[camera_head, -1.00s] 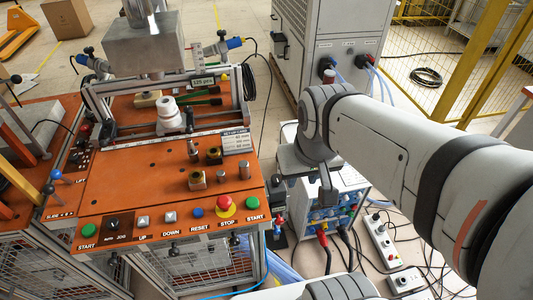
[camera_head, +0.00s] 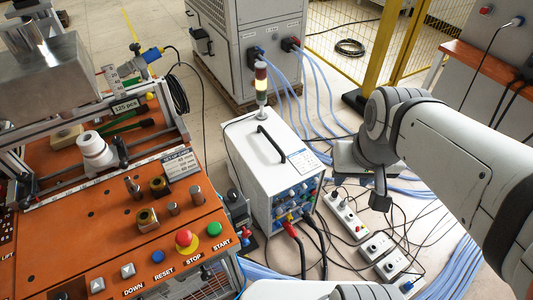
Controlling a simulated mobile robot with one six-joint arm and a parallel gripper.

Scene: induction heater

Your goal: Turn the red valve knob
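My gripper (camera_head: 380,192) hangs from my arm at the right of the head view, pointing down above the floor. Its fingers are too unclear to tell whether they are open or shut. It is to the right of the white heater box (camera_head: 262,165) and apart from it. A small red part (camera_head: 248,231) shows low beside the orange workbench, left of the box; it is too small to tell whether it is the valve knob. A red mushroom button (camera_head: 184,238) on a yellow base sits on the workbench panel, by the STOP label. My gripper is far from both.
The orange workbench (camera_head: 95,245) fills the left. Several colored connectors and cables are on the box's front. Power strips (camera_head: 345,215) and loose cables lie on the floor below my gripper. A grey cabinet (camera_head: 270,30) and yellow fence post (camera_head: 398,45) stand behind.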

